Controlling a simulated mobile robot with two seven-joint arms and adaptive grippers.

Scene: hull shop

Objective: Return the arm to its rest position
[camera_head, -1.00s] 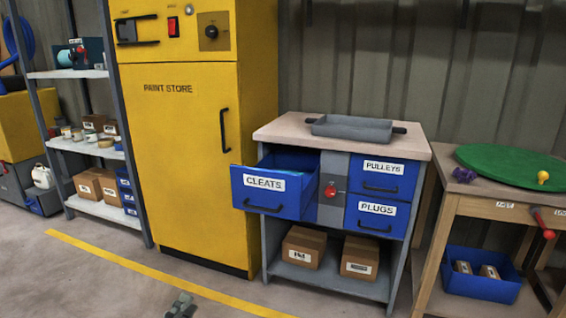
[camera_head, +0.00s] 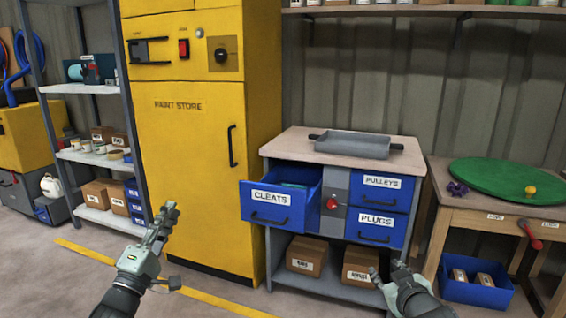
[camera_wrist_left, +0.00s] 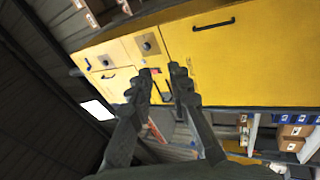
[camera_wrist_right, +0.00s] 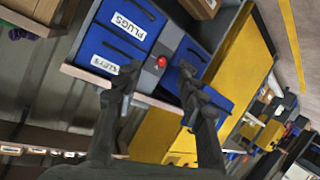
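My left gripper (camera_head: 168,215) is raised in front of the yellow paint store cabinet in the head view. Its fingers stand apart with nothing between them in the left wrist view (camera_wrist_left: 162,88). My right gripper (camera_head: 387,274) is low in front of the drawer unit's lower shelf. Its fingers are spread and empty in the right wrist view (camera_wrist_right: 157,82). Both grippers appear clear of the furniture. The blue CLEATS drawer (camera_head: 268,214) is pulled out, with something greenish partly visible inside.
The yellow cabinet (camera_head: 190,150) is closed. The PULLEYS (camera_head: 380,190) and PLUGS (camera_head: 376,228) drawers are shut. A grey tray (camera_head: 355,146) lies on the unit's top. A wooden bench (camera_head: 470,210) with a green disc stands right, shelving (camera_head: 90,88) left. Floor shows between cabinet and shelving.

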